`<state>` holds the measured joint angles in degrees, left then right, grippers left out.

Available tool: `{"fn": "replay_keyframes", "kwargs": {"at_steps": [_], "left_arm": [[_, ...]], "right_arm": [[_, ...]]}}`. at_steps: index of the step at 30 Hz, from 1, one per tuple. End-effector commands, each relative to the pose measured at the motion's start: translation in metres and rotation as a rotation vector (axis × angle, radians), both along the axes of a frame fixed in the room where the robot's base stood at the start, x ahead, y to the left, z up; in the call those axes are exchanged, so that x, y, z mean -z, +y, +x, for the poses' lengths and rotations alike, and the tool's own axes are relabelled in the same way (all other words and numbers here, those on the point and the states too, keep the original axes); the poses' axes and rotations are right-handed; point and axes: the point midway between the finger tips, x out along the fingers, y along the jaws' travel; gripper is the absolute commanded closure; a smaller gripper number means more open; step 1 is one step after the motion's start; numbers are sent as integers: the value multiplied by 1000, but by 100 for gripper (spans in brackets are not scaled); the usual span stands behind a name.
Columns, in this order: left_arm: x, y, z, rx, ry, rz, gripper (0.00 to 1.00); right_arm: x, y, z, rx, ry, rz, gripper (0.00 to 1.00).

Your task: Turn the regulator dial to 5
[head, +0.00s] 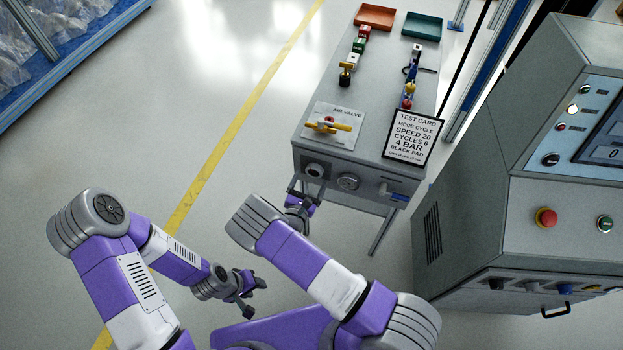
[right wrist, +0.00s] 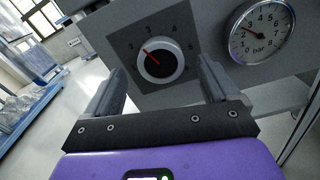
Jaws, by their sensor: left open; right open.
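The regulator dial (head: 315,170) is a round knob on the front face of the grey bench. In the right wrist view the dial (right wrist: 158,64) has a dark face, a pale rim and a red pointer line aimed up and left, near the low numbers of its printed scale. My right gripper (head: 303,190) is open in front of it, a finger on either side in the wrist view; I cannot tell whether they touch it. The pressure gauge (right wrist: 262,32), marked bar, has its red needle toward the upper left. My left gripper (head: 254,297) is open and empty over the floor.
The test card (head: 408,137) on the bench reads 4 BAR. The air valve (head: 331,126) with a yellow handle lies beside it. Trays and small parts stand farther back. A grey machine (head: 470,210) stands at right.

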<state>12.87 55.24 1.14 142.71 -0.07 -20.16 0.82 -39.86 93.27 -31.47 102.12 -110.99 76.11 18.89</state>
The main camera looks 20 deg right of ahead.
Motion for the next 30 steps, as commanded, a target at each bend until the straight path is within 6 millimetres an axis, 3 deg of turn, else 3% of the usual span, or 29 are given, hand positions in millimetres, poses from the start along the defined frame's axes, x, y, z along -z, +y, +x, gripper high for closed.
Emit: {"fn": "replay_keyframes", "kwargs": {"at_steps": [6,14,25,30], "left_arm": [[5,0,0,0,0,0,57],[5,0,0,0,0,0,57],[5,0,0,0,0,0,57],[5,0,0,0,0,0,57]], "right_arm": [[0,-11,16,2,-1,2,12],[0,-12,17,2,1,1,12],[0,-12,17,2,2,1,66],[0,-12,17,2,-2,7,68]]}}
